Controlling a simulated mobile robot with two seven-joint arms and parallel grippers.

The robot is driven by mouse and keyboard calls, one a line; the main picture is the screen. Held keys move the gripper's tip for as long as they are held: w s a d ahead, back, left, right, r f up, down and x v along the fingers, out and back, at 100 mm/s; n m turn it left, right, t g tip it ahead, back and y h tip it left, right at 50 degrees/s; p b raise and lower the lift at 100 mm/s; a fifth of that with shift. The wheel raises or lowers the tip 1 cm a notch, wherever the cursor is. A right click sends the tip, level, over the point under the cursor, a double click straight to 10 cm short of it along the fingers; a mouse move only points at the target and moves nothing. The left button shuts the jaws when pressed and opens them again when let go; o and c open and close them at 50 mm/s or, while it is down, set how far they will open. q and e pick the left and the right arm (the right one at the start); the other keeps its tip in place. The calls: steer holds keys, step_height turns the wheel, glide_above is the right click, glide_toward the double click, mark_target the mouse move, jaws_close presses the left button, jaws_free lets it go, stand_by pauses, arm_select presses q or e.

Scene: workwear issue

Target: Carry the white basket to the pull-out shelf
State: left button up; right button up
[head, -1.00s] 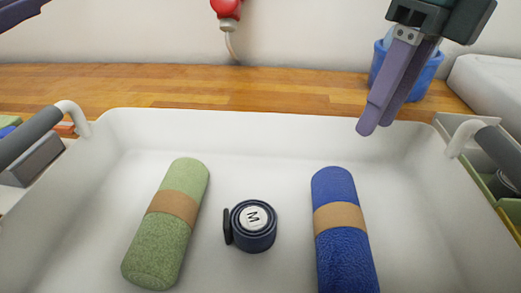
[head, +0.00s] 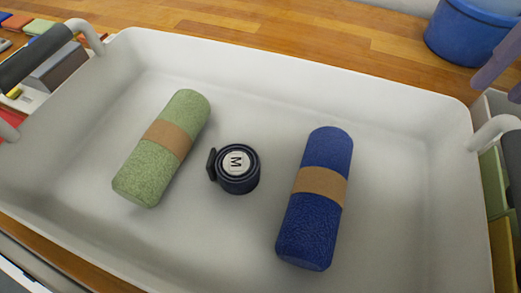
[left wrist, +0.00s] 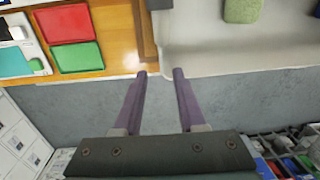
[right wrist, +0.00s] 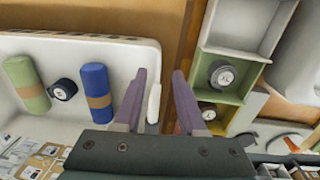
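The white basket (head: 285,62) stands on a wooden worktop. It holds a green roll (head: 165,145), a dark coiled belt marked M (head: 237,168) and a blue roll (head: 317,195). A dark-gripped handle rises at each end. My right gripper (right wrist: 160,73) is open, its fingers either side of the basket's white right handle (right wrist: 154,103) in the right wrist view; contact cannot be told. In the head view only its fingers show, at the right edge. My left gripper (left wrist: 159,73) is open and empty by the basket's near left corner (left wrist: 215,65). I cannot identify the pull-out shelf.
A blue bucket (head: 465,35) stands behind the basket's right end. Compartment trays (right wrist: 225,75) with another coiled belt lie close to its right. Red and green items (left wrist: 75,40) lie on the worktop to the left. Grey floor (left wrist: 75,105) shows in front.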

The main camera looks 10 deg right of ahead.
arm_select(q)
steer(key=f, duration=1)
steer(key=shift+s+d, duration=0.15)
steer(key=shift+d, duration=0.25)
arm_select(e)
glide_toward(428, 151)
step_height(428, 151, down, 5)
steer(key=shift+w+f, duration=0.1)
steer(key=shift+f, duration=0.05)
arm_select(q)
jaws_close()
arm_select(e)
jaws_close()
arm_select(q)
steer(key=shift+r, duration=0.15)
